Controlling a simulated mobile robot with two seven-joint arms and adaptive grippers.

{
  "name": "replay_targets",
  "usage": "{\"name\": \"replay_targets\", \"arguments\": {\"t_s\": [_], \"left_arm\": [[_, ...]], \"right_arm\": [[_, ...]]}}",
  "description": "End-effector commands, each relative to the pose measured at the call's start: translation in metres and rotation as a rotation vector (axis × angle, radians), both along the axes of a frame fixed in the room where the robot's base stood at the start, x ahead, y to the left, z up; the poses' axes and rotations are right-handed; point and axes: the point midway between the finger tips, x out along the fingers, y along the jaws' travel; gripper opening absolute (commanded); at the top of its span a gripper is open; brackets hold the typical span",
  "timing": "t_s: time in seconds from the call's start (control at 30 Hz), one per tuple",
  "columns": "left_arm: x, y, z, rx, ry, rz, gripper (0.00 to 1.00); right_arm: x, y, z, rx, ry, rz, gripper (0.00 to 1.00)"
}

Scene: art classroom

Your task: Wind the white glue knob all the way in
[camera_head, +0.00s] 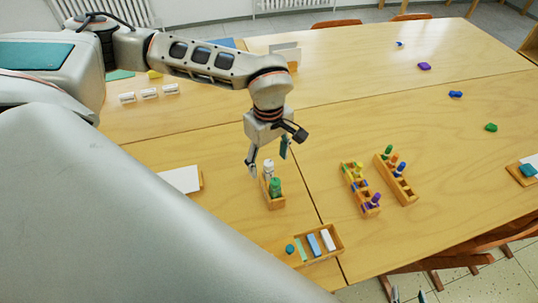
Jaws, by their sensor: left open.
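The white glue bottle with its white knob (268,167) stands in the rear part of a small wooden holder (275,206). A green glue bottle (275,187) stands in front of it in the same holder. My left gripper (268,160) points down over the white knob, its fingers apart on either side of it. I cannot tell whether a finger touches the knob. The thread under the knob is too small to make out. Only the fingertips of my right gripper (408,296) show at the bottom edge, apart and with nothing visible between them.
Two wooden racks with coloured pieces, a nearer one (361,188) and a farther one (396,182), stand to the right. A wooden tray (334,240) with coloured blocks lies in front. White paper (181,179) lies left.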

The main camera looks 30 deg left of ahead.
Motion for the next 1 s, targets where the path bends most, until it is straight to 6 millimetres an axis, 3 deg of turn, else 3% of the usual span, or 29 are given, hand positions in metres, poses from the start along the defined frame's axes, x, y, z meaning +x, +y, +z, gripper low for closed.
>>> {"name": "replay_targets", "arguments": {"t_s": [1.0], "left_arm": [[0.000, 0.000, 0.002, -0.001, 0.000, -0.829, 0.62]], "right_arm": [[-0.001, 0.001, 0.047, 0.002, 0.003, -0.001, 0.39]]}}
